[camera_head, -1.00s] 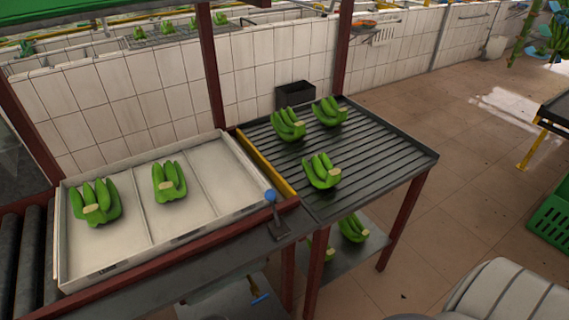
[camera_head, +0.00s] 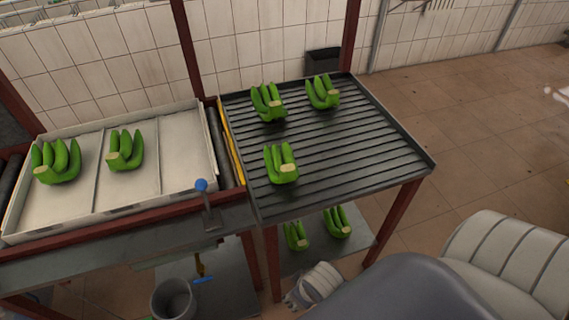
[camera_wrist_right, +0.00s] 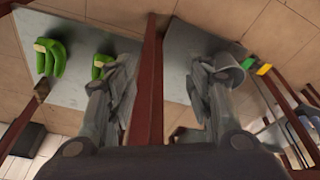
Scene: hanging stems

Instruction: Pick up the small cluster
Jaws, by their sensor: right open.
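Green banana clusters stand in several places; which one is the small cluster is not clear. On the ridged dark table are a front cluster (camera_head: 281,164), a back left cluster (camera_head: 268,101) and a back right cluster (camera_head: 323,92). Two more, a left lower cluster (camera_head: 296,236) and a right lower cluster (camera_head: 338,221), are on the shelf below; two also show in the right wrist view (camera_wrist_right: 49,58), one partly behind a finger. My right gripper (camera_head: 303,292) is open and empty, low in front of the shelf, apart from the clusters. My left gripper is out of view.
A white divided tray (camera_head: 83,198) at left holds two clusters. A blue-knobbed lever (camera_head: 203,190) stands between tray and ridged table (camera_head: 365,140). Red posts and table legs (camera_head: 392,222) frame the lower shelf (camera_head: 362,245). A grey bucket (camera_head: 173,300) is lower left. Floor at right is clear.

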